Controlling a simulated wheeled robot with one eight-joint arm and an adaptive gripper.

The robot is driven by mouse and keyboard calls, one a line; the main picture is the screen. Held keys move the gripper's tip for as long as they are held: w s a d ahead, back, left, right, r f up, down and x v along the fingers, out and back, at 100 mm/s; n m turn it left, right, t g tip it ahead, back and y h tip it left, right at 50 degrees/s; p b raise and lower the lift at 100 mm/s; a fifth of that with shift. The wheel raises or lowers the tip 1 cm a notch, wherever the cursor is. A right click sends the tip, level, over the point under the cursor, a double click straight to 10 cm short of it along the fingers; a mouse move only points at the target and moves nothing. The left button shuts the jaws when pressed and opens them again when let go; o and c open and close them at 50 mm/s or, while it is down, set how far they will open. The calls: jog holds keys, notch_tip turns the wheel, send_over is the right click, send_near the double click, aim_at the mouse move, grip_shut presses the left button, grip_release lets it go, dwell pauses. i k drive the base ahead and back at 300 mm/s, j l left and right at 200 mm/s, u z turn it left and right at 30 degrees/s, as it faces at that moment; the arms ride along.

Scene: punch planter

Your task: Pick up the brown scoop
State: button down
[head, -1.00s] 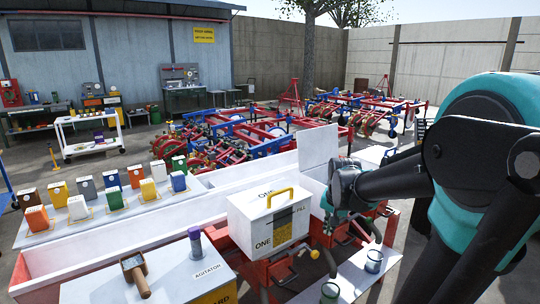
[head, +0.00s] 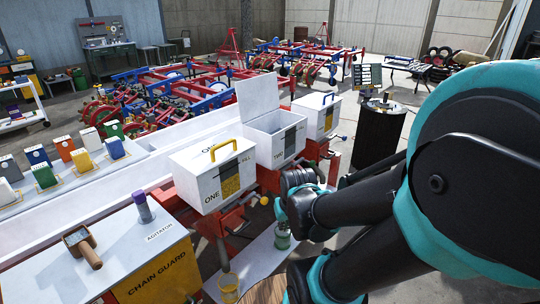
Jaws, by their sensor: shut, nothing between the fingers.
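The brown scoop (head: 82,246) lies on the white top of the box marked CHAIN GUARD, at the left of the head view. It has a squarish dark-rimmed head and a brown handle pointing toward the lower right. Nothing touches it from above, and a purple-capped cylinder (head: 143,207) stands upright to its right. My arm reaches in from the right, well apart from the scoop. I cannot make out my gripper's fingers in the head view.
The white-topped box (head: 140,255) has its edge facing the lower right. White lidded boxes (head: 210,175) stand on the red frame behind it, one with its lid open (head: 275,130). A jar (head: 282,235) and a yellowish cup (head: 228,289) stand low between scoop and arm.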

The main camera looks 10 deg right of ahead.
aim_at(87, 251)
jog(key=u, duration=1.55)
jog(key=k+l+u, duration=0.25)
jog(key=l, duration=0.2)
